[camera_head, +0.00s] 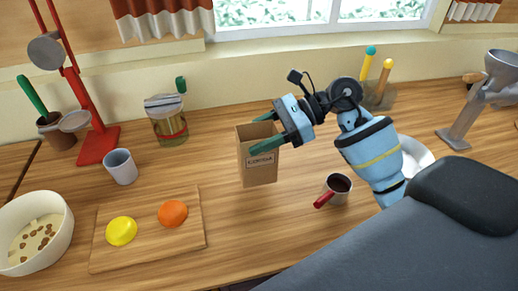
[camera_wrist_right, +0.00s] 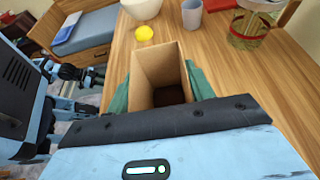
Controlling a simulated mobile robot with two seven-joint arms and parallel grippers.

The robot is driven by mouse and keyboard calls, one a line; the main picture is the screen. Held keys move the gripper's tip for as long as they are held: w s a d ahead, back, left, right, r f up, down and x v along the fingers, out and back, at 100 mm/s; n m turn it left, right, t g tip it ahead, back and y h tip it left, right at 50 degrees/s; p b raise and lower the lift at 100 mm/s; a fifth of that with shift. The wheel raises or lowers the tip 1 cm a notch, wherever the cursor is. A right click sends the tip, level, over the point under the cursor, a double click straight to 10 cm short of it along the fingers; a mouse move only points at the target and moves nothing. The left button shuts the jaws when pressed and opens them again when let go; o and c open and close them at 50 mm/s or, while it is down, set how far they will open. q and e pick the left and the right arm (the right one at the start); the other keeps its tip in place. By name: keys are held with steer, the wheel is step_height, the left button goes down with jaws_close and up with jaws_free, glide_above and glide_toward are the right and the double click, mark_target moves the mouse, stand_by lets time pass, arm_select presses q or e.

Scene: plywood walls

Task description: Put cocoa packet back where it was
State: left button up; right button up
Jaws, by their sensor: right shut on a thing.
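The cocoa packet (camera_head: 259,170) is an open-topped brown cardboard box with a "COCOA" label. It stands upright on or just above the wooden counter, in the middle of the head view; I cannot tell whether its base touches. My right gripper (camera_head: 264,131) comes from the right and is shut on the packet's upper part, one green finger on each side. In the right wrist view the packet (camera_wrist_right: 160,72) sits between the green fingers, with its open top and dark inside showing.
A cutting board (camera_head: 148,249) with a yellow and an orange fruit lies left of the packet. A jar (camera_head: 168,127), grey cup (camera_head: 121,167) and white bowl (camera_head: 35,215) stand left. Bare counter lies in front of the packet.

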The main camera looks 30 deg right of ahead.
steer(key=shift+f, duration=1.9)
steer(key=shift+f, duration=0.15)
steer(key=o, duration=1.4)
